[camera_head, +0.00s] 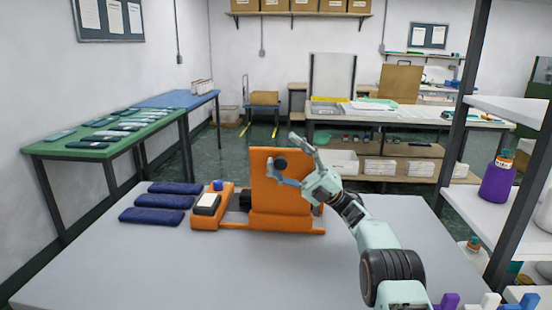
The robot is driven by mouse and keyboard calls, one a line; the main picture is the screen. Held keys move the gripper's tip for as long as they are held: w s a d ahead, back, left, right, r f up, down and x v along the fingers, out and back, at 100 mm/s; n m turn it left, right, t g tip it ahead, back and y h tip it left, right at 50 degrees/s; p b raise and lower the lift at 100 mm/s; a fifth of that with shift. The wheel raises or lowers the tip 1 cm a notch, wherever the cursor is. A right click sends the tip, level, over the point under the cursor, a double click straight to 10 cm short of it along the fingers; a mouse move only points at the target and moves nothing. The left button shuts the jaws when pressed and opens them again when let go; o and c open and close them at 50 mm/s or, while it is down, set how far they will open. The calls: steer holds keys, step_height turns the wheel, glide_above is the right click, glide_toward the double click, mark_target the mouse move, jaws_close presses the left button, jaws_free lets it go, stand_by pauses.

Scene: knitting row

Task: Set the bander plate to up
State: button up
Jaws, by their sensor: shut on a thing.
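The bander (262,222) is an orange machine on the grey table. Its plate (282,192) is a broad orange panel that stands about upright at the machine's right end. A dark round knob (281,163) shows against the plate's upper left part. My gripper (284,160) reaches in from the right in front of the plate, with one finger above the knob and one below it. It is shut on the knob. The gripper and wrist cover part of the plate's right edge. A blue button (218,185) and a pale label sit on the machine's left end.
Several dark blue folded packs (165,202) lie left of the bander. The grey table (170,265) is clear in front. A shelf rack (510,110) with a purple bottle (497,182) stands at the right. Green (60,150) and blue tables stand behind left.

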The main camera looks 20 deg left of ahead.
steer(key=d, duration=0.1)
steer(key=w+d, duration=0.1)
steer(key=shift+d+b, duration=0.3)
steer(key=shift+d, duration=0.05)
steer(key=shift+c, duration=0.4)
steer(key=s+b+v, duration=0.1)
steer(key=b+v, duration=0.7)
steer(key=b, duration=0.1)
steer(key=shift+d, duration=0.35)
steer(key=shift+f, duration=0.1)
steer(key=shift+s+f+b, duration=0.1)
steer(key=shift+f+b, duration=0.05)
steer(key=shift+b, duration=0.55)
steer(key=shift+r, duration=0.2)
